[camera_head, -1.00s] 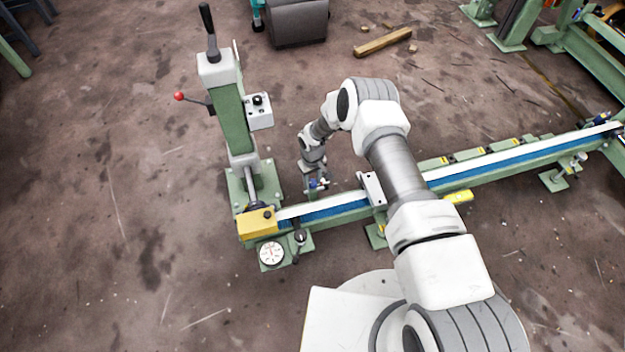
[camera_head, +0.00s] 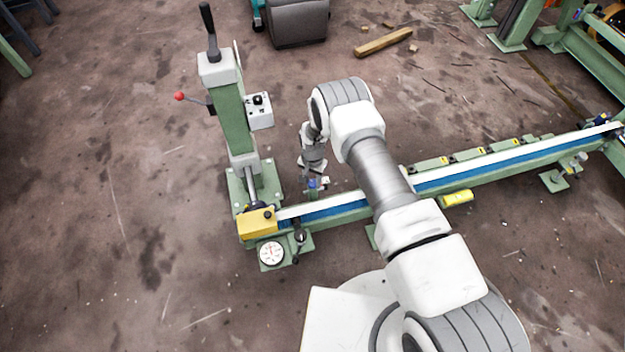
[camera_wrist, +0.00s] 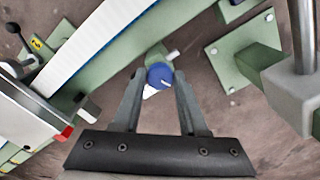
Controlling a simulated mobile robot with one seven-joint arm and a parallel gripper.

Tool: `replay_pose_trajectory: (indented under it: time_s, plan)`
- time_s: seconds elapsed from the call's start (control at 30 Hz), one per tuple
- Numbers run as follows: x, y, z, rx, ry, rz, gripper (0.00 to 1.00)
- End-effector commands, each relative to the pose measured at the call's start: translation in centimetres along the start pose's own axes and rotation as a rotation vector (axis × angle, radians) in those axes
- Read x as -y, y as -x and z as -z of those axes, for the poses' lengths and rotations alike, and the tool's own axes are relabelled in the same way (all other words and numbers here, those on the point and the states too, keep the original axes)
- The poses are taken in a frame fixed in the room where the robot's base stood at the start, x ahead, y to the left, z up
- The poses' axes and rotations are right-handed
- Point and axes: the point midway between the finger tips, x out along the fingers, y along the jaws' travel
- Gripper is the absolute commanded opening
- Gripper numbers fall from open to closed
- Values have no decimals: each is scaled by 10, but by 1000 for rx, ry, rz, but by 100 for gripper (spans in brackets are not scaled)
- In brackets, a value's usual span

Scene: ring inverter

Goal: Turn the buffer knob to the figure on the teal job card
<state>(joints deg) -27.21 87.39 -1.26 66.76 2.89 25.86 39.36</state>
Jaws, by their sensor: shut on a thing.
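The blue knob (camera_wrist: 160,76) sits at the end of a small green bracket on the floor-level rail, with a pale stub beside it. It also shows in the head view as a small blue spot (camera_head: 313,183). My gripper (camera_wrist: 160,82) has one finger on each side of the knob and is shut on it. The knob's scale and figures are too small or hidden to read. I cannot make out a teal job card in either view.
The long green rail (camera_head: 345,211) with a white and blue strip runs close by the knob. A green column (camera_head: 228,122) with a red-tipped lever stands to the left. A round white dial (camera_head: 271,252) lies near the rail's left end. Floor at left is clear.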

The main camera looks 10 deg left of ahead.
Motion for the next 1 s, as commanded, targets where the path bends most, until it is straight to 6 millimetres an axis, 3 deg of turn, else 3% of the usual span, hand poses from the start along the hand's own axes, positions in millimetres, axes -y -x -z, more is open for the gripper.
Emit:
replay_pose_trajectory:
  time_s: [0.4,1.0]
  plan:
    - [0,0,0,0,-268,-1,0]
    - [0,0,0,1,-345,0,0]
